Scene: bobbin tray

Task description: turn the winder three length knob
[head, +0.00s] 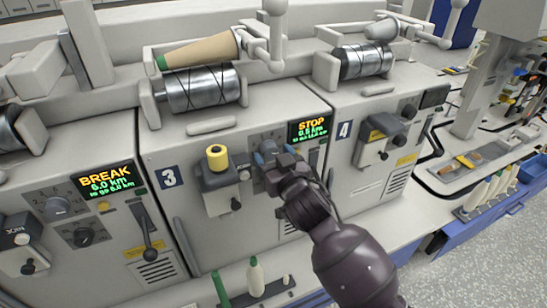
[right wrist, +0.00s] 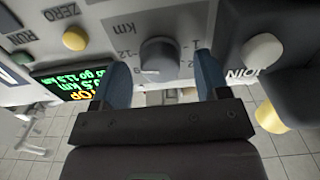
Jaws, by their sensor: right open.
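Winder three (head: 190,165), marked with a dark "3" label (head: 168,177), stands in the middle of the head view. Its display (head: 308,129) reads STOP, with green text below. Its length knob (right wrist: 158,60) is a dark grey round knob with a pale pointer mark, beside "km" and a number scale in the right wrist view. My right gripper (head: 268,153) is at the winder's front and largely hides the knob in the head view. In the right wrist view the gripper (right wrist: 161,72) is open, with blue fingers on either side of the knob and visible gaps.
A joiner box (head: 214,178) with a yellow top is left of my gripper. The join button (right wrist: 262,50) shows in the wrist view. Winder four (head: 370,150) stands to the right; another winder's display (head: 106,181) reads BREAK at left.

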